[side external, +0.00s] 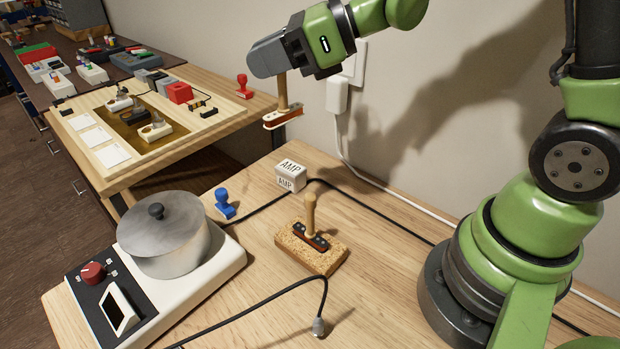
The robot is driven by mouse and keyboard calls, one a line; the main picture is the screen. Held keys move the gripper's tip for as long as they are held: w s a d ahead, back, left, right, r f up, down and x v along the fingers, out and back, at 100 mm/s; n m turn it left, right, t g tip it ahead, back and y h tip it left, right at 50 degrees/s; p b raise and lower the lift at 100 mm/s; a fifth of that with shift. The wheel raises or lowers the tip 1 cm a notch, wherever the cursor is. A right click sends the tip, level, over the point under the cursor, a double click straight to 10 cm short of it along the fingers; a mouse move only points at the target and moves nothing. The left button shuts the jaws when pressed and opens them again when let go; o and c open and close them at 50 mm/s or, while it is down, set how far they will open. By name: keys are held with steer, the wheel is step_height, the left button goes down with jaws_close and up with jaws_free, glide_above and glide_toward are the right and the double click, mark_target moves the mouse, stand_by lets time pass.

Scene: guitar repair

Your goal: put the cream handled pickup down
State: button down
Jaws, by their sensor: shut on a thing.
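My gripper (280,72) is shut on the upright wooden handle of the cream handled pickup (283,117). The pickup hangs below the jaws, in the air at the upper middle of the side external view. Its bar shows cream edges and a red-brown side. Nothing is seen touching its underside. A second handled pickup (310,237), dark with a reddish side, stands handle up on a cork block (324,262) on the near wooden table (385,290). The gripper is well above and behind that block. The far side of the jaws is hidden.
A pot (163,235) sits on a white hotplate unit (208,287) at the left. An AMP box (291,175), a blue stamp (224,203) and black cables lie nearby. A wooden workboard (195,135) holds parts, with a red stamp (243,86) beside it. The wall is close behind.

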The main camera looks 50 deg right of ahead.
steer(key=s+d+m+t+h, duration=0.2)
steer(key=d+m+t+h, duration=0.1)
steer(key=d+m+h, duration=0.3)
steer(key=s+a+f+n+g+y, duration=0.3)
steer(key=a+n+g+y, duration=0.15)
steer(key=a, duration=0.25)
steer(key=s+a+f+n+g+y, duration=0.2)
steer(key=s+a+n+g+y, duration=0.15)
steer(key=a+n, duration=0.3)
steer(key=s+a+f+n+g+y, duration=0.3)
steer(key=a+n+g, duration=0.1)
steer(key=a, duration=0.3)
step_height(320, 180, down, 10)
steer(key=n+g, duration=0.1)
steer(key=shift+s+a, duration=0.3)
steer(key=shift+s, duration=0.1)
steer(key=shift+f, duration=0.55)
